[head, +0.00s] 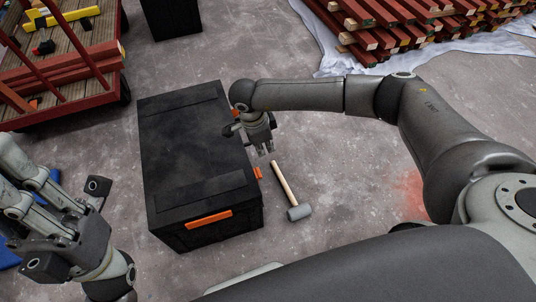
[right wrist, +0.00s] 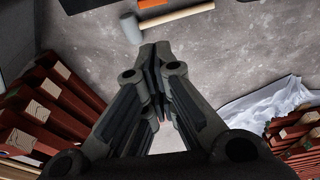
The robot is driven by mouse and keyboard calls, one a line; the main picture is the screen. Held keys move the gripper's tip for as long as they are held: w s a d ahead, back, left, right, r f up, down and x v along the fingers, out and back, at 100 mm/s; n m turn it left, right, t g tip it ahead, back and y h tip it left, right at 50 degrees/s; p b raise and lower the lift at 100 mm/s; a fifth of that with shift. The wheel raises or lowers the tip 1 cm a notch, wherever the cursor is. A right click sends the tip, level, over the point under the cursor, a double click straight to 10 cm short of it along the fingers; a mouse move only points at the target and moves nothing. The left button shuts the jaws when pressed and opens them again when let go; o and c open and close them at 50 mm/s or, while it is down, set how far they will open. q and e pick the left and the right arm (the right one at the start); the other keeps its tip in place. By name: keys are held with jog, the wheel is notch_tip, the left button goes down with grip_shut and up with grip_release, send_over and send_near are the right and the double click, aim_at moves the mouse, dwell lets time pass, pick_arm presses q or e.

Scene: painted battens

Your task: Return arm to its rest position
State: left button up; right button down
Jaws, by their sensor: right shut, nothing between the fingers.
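My right gripper (head: 265,150) hangs from the right arm, beside the right edge of a black box in the head view. In the right wrist view, the fingers of this right gripper (right wrist: 153,60) meet at the tips with nothing between them. My left gripper (head: 62,225) is at the lower left of the head view. Its fingertips run to the picture's left edge, and I cannot tell whether they are open.
The black box (head: 180,140) has orange handles. A mallet (head: 285,185) lies on the concrete floor to its right; it also shows in the wrist view (right wrist: 175,18). Red battens (head: 400,25) are stacked at upper right. A red-framed cart (head: 60,85) stands at upper left.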

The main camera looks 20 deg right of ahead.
jog(key=shift+a+r, duration=0.15)
jog(key=shift+r, duration=0.65)
